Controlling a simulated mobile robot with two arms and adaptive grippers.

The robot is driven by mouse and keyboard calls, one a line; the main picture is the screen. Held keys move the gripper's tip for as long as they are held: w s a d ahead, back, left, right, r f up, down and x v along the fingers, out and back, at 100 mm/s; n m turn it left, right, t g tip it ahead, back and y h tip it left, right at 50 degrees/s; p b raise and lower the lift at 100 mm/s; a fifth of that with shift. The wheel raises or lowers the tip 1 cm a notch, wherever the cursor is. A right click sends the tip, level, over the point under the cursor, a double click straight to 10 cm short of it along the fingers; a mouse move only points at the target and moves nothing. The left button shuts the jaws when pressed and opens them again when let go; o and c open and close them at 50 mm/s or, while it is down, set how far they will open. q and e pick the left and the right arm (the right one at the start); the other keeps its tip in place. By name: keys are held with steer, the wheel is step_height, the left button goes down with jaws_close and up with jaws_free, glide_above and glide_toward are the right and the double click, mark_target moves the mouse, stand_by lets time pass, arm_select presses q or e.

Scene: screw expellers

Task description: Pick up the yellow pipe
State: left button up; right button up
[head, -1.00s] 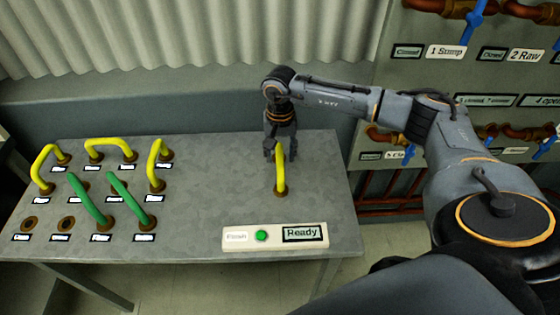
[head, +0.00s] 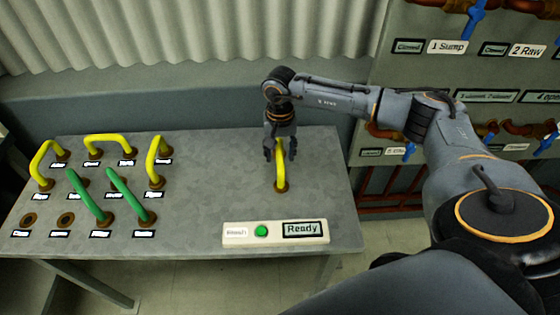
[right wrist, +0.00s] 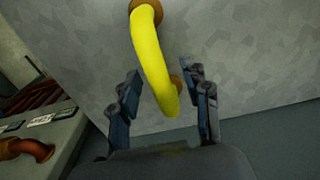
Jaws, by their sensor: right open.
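A yellow pipe (head: 280,178) stands by itself on the right part of the grey metal table, its lower end at a brown round fitting. My right gripper (head: 281,155) is over its upper end, fingers pointing down. In the right wrist view the yellow pipe (right wrist: 153,62) curves down between the two spread fingers of my right gripper (right wrist: 163,105). The fingers are open, with a gap to the pipe on both sides. More yellow pipes (head: 107,139) stand in fittings at the left of the table. My left gripper is not in view.
Two green pipes (head: 131,197) lean among labelled fittings on the left of the table (head: 215,185). A white panel with a green button (head: 261,231) and a "Ready" display lies at the front edge. A valve panel (head: 450,75) stands behind my right arm.

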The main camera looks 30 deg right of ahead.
steer(key=shift+c, duration=0.4)
jaws_close()
